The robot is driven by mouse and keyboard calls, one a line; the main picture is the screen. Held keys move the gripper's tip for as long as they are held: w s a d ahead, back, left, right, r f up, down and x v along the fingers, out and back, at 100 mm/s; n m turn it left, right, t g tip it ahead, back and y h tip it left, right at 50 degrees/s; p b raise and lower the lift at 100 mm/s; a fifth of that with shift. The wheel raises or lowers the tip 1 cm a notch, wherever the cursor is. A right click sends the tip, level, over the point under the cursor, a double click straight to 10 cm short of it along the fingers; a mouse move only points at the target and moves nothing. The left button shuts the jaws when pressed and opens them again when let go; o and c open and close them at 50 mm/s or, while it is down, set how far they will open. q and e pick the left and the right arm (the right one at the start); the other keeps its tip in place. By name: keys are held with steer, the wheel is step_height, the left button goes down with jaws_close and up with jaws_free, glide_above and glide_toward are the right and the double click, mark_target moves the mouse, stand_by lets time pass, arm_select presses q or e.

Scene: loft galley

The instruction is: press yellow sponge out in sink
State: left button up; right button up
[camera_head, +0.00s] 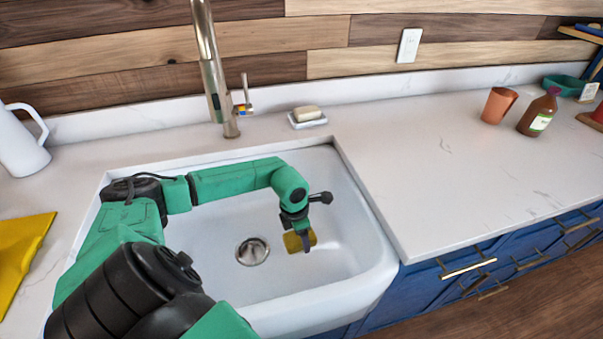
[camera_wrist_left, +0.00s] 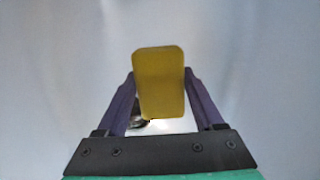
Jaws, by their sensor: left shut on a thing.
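The yellow sponge (camera_head: 293,242) is inside the white sink (camera_head: 215,285), right of the drain (camera_head: 252,251). My left gripper (camera_head: 304,240) is shut on the sponge, with its arm reaching over the sink from the left. In the left wrist view the sponge (camera_wrist_left: 160,82) stands between the two fingers (camera_wrist_left: 160,95), with the pale sink behind it. I cannot tell whether the sponge touches the sink floor. My right gripper is not in view.
A tall faucet (camera_head: 214,70) stands behind the sink. A soap bar (camera_head: 307,113) rests on a dish beside it. A yellow cloth (camera_head: 22,255) and white jug (camera_head: 22,145) are at left. A terracotta cup (camera_head: 497,105) and brown bottle (camera_head: 538,113) stand at right. The right counter's middle is clear.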

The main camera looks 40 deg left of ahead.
mark_target(302, 260)
arm_select(q)
step_height(302, 260, down, 9)
steer(key=b, duration=0.7)
steer(key=shift+r+b, duration=0.15)
steer(key=shift+b, duration=0.25)
steer(key=shift+f+b, duration=0.55)
steer(key=shift+f, duration=0.05)
stand_by(0.6)
steer(key=shift+f, duration=0.1)
steer(key=shift+s+d+f, duration=0.1)
steer(key=shift+s+f, duration=0.05)
steer(key=shift+s, duration=0.15)
stand_by(1.4)
steer(key=r+p, duration=0.2)
steer(key=r, duration=0.1)
steer(key=r+p, duration=0.2)
steer(key=r, duration=0.2)
steer(key=r+p, duration=0.3)
steer(key=shift+w+r, duration=0.25)
steer(key=shift+w, duration=0.05)
steer(key=shift+f, duration=0.1)
